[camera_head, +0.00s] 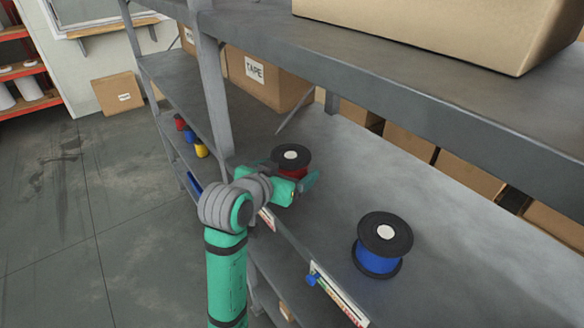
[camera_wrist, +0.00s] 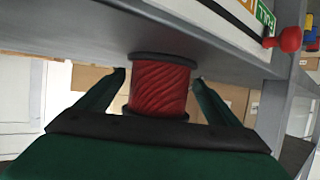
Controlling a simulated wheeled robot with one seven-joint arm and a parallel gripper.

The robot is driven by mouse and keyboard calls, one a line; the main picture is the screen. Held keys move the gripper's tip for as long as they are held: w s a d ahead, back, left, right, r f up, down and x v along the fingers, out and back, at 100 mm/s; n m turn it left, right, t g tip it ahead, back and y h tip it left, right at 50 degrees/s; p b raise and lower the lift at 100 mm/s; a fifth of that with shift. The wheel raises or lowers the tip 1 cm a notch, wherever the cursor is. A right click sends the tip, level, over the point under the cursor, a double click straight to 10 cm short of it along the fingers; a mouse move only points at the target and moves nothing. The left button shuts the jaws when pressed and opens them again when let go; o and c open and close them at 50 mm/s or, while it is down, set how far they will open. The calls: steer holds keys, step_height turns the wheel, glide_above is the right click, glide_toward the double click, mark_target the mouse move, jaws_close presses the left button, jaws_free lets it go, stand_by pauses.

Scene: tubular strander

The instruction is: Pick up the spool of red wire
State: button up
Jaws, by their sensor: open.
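The spool of red wire (camera_head: 292,160) has black flanges and a white hub and stands on the grey metal shelf (camera_head: 340,175) near its front edge. Most of its red winding is hidden by my gripper in the head view. In the wrist view the red spool (camera_wrist: 160,88) sits between the two fingers of my gripper (camera_wrist: 160,80). The fingers are open, one on each side, with visible gaps to the winding. In the head view my gripper (camera_head: 298,185) reaches in from the shelf's front edge at the spool.
A spool of blue wire (camera_head: 378,258) stands to the right on the same shelf. An upright post (camera_head: 213,85) rises just left of my gripper. An upper shelf (camera_head: 400,85) carries a large cardboard box (camera_head: 440,25). A box marked TAPE (camera_head: 262,78) stands behind.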

steer(key=shift+w+d+f, duration=0.1)
steer(key=shift+w+d, duration=0.05)
steer(key=shift+w, duration=0.1)
steer(key=shift+c, duration=0.3)
steer(key=c, duration=1.5)
